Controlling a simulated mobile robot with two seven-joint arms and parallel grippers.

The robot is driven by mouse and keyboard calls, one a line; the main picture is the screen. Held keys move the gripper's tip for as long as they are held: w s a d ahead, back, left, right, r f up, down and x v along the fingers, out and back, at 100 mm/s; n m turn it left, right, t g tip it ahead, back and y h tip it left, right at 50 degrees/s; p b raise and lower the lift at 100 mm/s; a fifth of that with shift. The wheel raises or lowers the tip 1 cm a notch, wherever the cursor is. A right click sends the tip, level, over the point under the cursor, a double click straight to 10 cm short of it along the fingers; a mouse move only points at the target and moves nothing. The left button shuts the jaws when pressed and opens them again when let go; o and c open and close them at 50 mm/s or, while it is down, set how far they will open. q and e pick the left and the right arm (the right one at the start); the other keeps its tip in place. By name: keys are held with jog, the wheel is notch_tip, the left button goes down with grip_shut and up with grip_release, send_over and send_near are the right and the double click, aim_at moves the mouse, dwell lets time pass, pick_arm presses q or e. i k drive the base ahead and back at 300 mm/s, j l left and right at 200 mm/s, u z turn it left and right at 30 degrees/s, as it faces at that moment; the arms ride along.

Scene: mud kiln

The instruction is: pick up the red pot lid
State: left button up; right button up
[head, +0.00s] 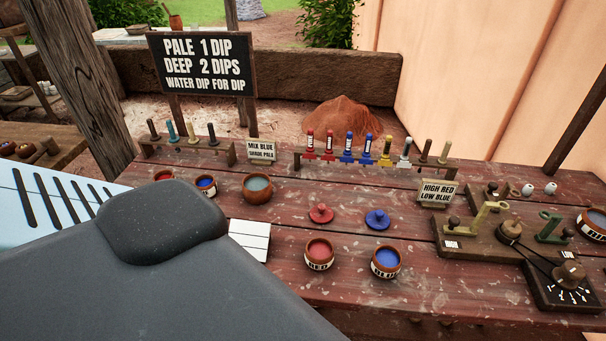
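The red pot lid (321,214) lies on the reddish plank table (420,290), its knob up. The blue lid (377,219) lies just to its right. The open red pot (319,254) stands in front of the red lid, and the open blue pot (386,263) stands to the right of that pot. A large dark grey part of mine fills the lower left and hides the table there. Neither gripper's fingers show. Nothing touches the red lid.
A bowl of water (257,188) stands behind and left of the red lid. A white tile (249,240) lies at left. Behind is a rack of red, blue and yellow tools (366,160). A wooden lever device (490,235) occupies the right. The front table is mostly clear.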

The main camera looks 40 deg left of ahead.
aim_at(321, 213)
jog(key=k+j, duration=0.15)
jog(key=j, duration=0.2)
jog(key=k+j, duration=0.15)
jog(key=j, duration=0.2)
jog(key=k+j, duration=0.15)
jog(key=j, duration=0.15)
jog(key=k+j, duration=0.15)
jog(key=j, duration=0.2)
